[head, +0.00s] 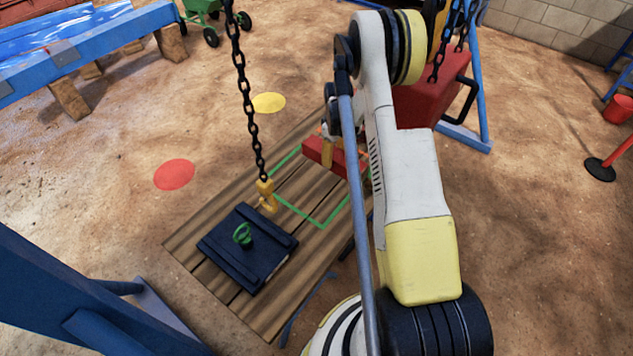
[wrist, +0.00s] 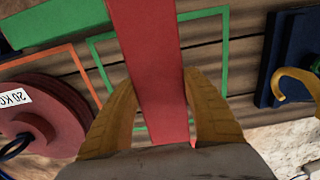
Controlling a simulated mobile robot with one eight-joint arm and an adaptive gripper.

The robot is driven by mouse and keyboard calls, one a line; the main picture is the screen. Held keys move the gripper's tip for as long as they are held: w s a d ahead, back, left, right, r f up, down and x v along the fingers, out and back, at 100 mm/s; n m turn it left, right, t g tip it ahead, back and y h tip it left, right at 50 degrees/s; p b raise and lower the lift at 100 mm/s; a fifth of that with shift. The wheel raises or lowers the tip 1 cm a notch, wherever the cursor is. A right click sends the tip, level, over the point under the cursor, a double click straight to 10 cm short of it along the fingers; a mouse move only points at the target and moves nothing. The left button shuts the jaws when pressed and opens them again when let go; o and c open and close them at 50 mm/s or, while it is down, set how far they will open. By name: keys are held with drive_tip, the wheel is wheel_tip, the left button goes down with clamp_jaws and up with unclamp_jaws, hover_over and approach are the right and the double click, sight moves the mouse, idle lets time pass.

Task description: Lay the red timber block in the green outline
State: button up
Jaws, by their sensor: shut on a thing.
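The red timber block (head: 316,152) is held above the wooden platform, over the far right part of the green outline (head: 297,211) in the head view. In the wrist view the red block (wrist: 152,50) runs lengthwise between my yellow fingers. The green outline (wrist: 226,50) shows on both sides of it on the boards. My gripper (wrist: 160,85) is shut on the block. In the head view my arm hides part of the block and of the outline. The gap between block and boards is hard to judge.
A dark plate with a green ring (head: 243,235) lies on the platform (head: 185,241). A yellow hook (head: 266,193) hangs on a chain beside the outline. The wrist view shows an orange outline (wrist: 72,52), a green block (wrist: 55,24) and a red 20 KG weight (wrist: 45,115) at left.

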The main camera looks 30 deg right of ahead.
drive_tip(key=shift+s+d+f, duration=0.15)
drive_tip(key=shift+f, duration=0.65)
drive_tip(key=w+a+f+b, duration=0.1)
drive_tip(key=a+f, duration=0.1)
drive_tip(key=a, duration=0.1)
drive_tip(key=w+a+f+b, duration=0.2)
drive_tip(key=a, duration=0.1)
drive_tip(key=w+a+f+b, duration=0.1)
drive_tip(key=w+a+f, duration=0.1)
drive_tip(key=a, duration=0.1)
drive_tip(key=shift+a+f+b, duration=0.25)
drive_tip(key=shift+a+b, duration=0.05)
drive_tip(key=shift+b, duration=0.05)
wheel_tip(320, 180, down, 4)
drive_tip(key=shift+f+b, duration=0.1)
drive_tip(key=shift+b, duration=1.05)
drive_tip(key=o, duration=1.4)
